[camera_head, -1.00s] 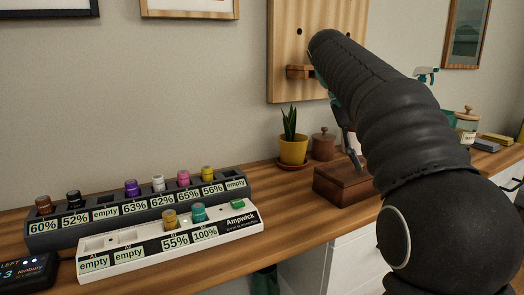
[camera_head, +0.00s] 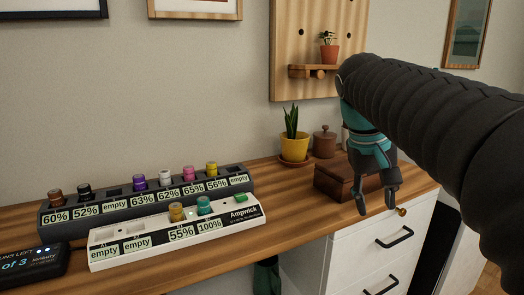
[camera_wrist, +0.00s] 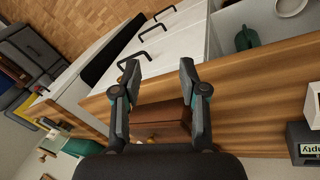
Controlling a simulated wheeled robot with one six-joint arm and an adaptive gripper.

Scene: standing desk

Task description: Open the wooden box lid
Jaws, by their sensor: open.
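The wooden box (camera_head: 328,182) is a dark red-brown box on the desk, right of the potted plant. Its lid looks shut; its right part is hidden behind my gripper in the head view. My gripper (camera_head: 377,208), teal and dark grey, is open and points down at the right front of the box. In the wrist view my gripper (camera_wrist: 158,68) has its two fingers spread wide and empty. The box (camera_wrist: 165,115) shows between the fingers, farther back toward the palm. I cannot tell whether a finger touches it.
A yellow-potted plant (camera_head: 294,148) and a brown lidded jar (camera_head: 324,144) stand behind the box. A dark rack (camera_head: 65,228) and a white charger strip (camera_head: 150,255) hold several coloured bottles at left. White drawers (camera_head: 350,262) lie below the desk edge.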

